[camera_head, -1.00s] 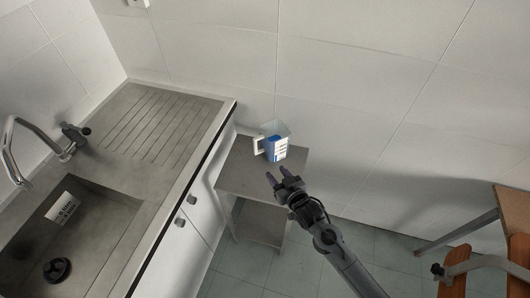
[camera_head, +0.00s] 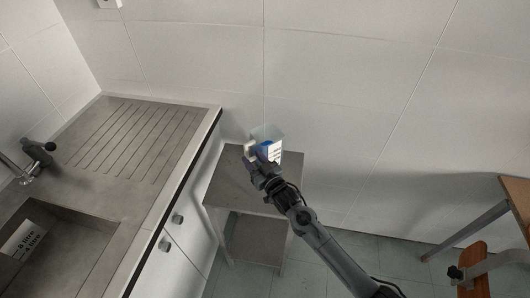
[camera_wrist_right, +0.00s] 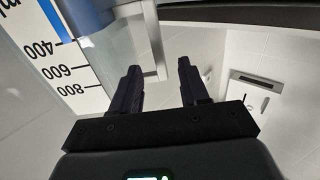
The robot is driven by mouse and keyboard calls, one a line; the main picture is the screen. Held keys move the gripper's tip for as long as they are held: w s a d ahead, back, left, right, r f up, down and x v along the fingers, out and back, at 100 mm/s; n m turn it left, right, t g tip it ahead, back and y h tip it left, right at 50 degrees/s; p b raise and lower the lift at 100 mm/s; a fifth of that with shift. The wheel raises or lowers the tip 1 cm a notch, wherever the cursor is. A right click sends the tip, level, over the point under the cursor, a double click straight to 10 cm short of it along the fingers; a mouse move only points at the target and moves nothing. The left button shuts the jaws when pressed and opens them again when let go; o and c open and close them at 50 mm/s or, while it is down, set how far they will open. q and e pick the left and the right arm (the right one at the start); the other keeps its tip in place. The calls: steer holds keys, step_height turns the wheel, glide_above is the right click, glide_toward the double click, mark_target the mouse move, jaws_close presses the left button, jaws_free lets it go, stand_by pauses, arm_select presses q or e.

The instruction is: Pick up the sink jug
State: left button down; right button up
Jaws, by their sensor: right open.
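The jug (camera_head: 274,149) is clear with a blue and white label. It stands upright on a small grey metal table (camera_head: 226,183) against the wall, its pale handle to the left. My right gripper (camera_head: 254,157) is open at the near side of the jug, by its handle, and partly hides it. In the right wrist view, the jug (camera_wrist_right: 70,60) with its printed scale fills the upper left. Its handle (camera_wrist_right: 152,40) reaches down between the two dark open fingers (camera_wrist_right: 160,80); I cannot tell whether they touch it. My left gripper is not in view.
A sink counter (camera_head: 135,150) with a ribbed drainboard and white cabinet stands left of the table. A tiled wall (camera_head: 350,90) is close behind the jug. Wooden and metal furniture (camera_head: 480,227) stands at the right. Floor between is clear.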

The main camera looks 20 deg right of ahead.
mark_target(247, 151)
steer(key=shift+w+f+b, duration=0.15)
steer(key=shift+w+b, duration=0.1)
steer(key=shift+b, duration=0.05)
steer(key=w+b, duration=0.3)
steer(key=shift+w+a+f+b, duration=0.1)
steer(key=shift+w+a+b, duration=0.2)
steer(key=shift+w, duration=0.05)
steer(key=shift+w+b, duration=0.4)
steer(key=shift+w, duration=0.15)
steer(key=shift+r, duration=0.2)
steer(key=shift+c, duration=0.3)
steer(key=c, duration=0.7)
steer(key=shift+r, duration=0.15)
jaws_close()
